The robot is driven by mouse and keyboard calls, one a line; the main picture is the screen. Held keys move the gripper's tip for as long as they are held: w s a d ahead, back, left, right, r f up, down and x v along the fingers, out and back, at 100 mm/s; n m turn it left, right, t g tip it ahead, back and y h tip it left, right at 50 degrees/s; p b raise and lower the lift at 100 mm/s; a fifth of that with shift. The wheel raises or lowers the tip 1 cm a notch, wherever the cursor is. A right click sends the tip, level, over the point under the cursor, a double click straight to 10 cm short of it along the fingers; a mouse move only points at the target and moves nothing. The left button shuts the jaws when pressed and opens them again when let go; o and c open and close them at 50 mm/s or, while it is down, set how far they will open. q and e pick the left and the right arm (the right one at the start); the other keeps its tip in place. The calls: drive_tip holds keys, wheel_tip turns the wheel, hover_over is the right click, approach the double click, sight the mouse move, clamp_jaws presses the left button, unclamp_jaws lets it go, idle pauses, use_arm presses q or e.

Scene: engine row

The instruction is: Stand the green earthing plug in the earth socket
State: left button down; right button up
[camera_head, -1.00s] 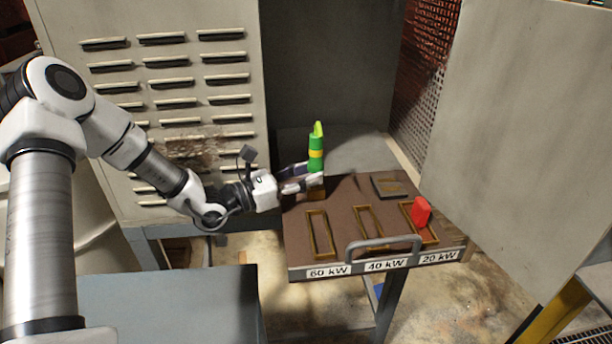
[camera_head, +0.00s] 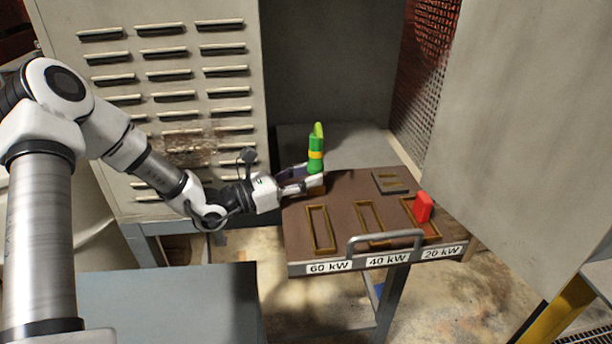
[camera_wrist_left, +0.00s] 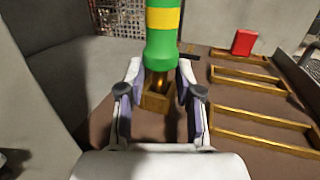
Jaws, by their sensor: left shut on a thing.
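The green earthing plug (camera_head: 316,155) has a yellow band and a lighter green tip, and stands about upright at the back left of the brown board. My left gripper (camera_head: 308,184) is shut on its lower part. In the left wrist view the plug (camera_wrist_left: 161,50) is between my two fingers (camera_wrist_left: 161,92). A brass pin shows below its green body, over a small square brass socket (camera_wrist_left: 155,102). I cannot tell how far the pin is inside the socket. My right gripper is not in view.
The brown board (camera_head: 340,205) has several brass frames, labelled 60, 40 and 20 kW. A red block (camera_head: 423,207) stands at the 20 kW frame. A grey handle (camera_head: 385,238) rises at the front edge. A louvred cabinet (camera_head: 160,100) stands behind my arm; a grey panel (camera_head: 520,130) is at right.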

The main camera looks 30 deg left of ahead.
use_arm(q)
drive_tip(key=shift+f+b, duration=0.4)
drive_tip(key=shift+f, duration=0.1)
drive_tip(key=c, duration=0.7)
unclamp_jaws()
wheel_tip(320, 180, up, 10)
